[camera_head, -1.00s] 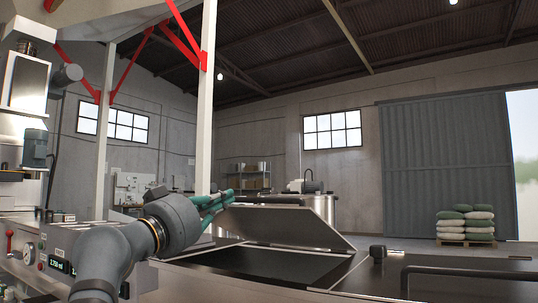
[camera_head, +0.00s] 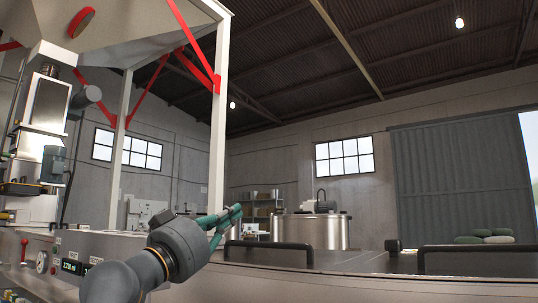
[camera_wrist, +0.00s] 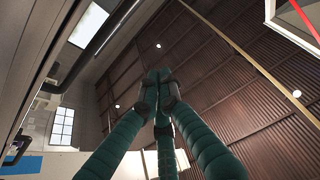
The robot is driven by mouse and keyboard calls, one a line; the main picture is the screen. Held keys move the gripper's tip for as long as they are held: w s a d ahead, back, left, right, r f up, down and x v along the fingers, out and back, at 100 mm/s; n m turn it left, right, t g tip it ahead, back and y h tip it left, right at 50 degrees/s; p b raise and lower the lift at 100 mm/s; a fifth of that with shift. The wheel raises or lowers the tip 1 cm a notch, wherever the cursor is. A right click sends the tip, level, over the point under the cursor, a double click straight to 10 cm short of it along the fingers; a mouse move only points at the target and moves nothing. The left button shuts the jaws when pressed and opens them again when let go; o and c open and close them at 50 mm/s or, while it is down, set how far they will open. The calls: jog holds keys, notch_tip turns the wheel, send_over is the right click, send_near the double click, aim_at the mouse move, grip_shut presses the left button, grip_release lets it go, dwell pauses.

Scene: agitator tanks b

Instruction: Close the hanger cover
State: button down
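The hanger cover (camera_head: 275,259) is a flat metal lid with a black bar handle, seen at a very low angle in the head view. It looks lowered and about level with the tank top; whether it sits fully flush I cannot tell. My gripper (camera_head: 235,212) has green fingers and is just left of and above the cover's handle, pointing up and right. In the wrist view the fingertips (camera_wrist: 158,88) meet, with nothing visible between them. Contact between gripper and cover cannot be made out.
A second lid with a black handle (camera_head: 478,249) lies to the right. A control panel with a green display (camera_head: 73,266) is at the lower left. A white post (camera_head: 217,150) rises behind my gripper. A steel tank (camera_head: 310,231) stands farther back.

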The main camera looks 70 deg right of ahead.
jog(key=b+v, duration=0.3)
jog(key=v, duration=0.5)
jog(key=shift+a+r, duration=0.25)
jog(key=shift+r, duration=0.1)
jog(key=s+d+r+y+p, duration=0.1)
jog(key=d+r+p, duration=0.7)
jog(key=p, duration=0.4)
jog(key=shift+s+d+r+y, duration=0.2)
jog(key=shift+s+d+y, duration=0.2)
jog(key=shift+d, duration=0.45)
jog(key=shift+f, duration=0.15)
